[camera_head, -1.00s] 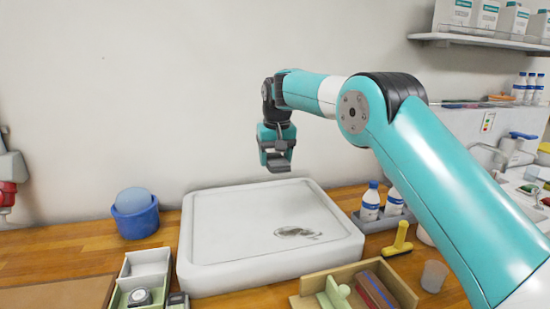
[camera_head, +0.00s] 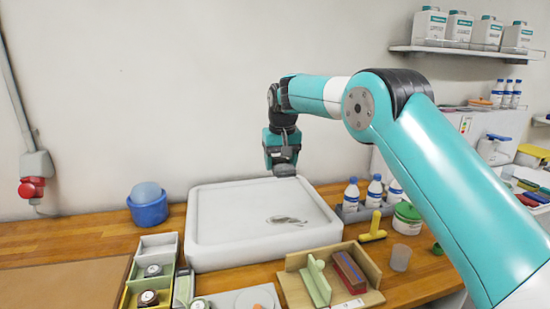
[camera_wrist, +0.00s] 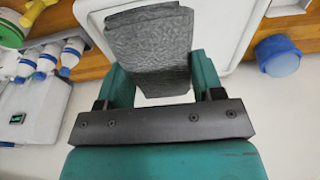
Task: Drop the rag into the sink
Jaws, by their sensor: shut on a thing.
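My gripper (camera_head: 283,160) hangs with its jaws down, high near the back rim of a shallow white basin (camera_head: 205,262). It is shut on the rag (camera_wrist: 152,50), a dark grey, folded cloth that fills the space between the two teal fingers (camera_wrist: 160,82) in the wrist view. In the head view the rag (camera_head: 286,170) shows only as a small grey patch at the jaws. The basin stands on the wooden counter with a grey patch on its floor. Part of the basin (camera_wrist: 232,25) also shows behind the rag in the wrist view.
A blue tub (camera_head: 148,213) stands left of the basin. White bottles (camera_head: 374,192) and a yellow tool (camera_head: 374,228) are to its right. A wooden box (camera_head: 355,305) and small sorting trays (camera_head: 155,245) lie in front. A red wall plug (camera_head: 31,188) is at the left.

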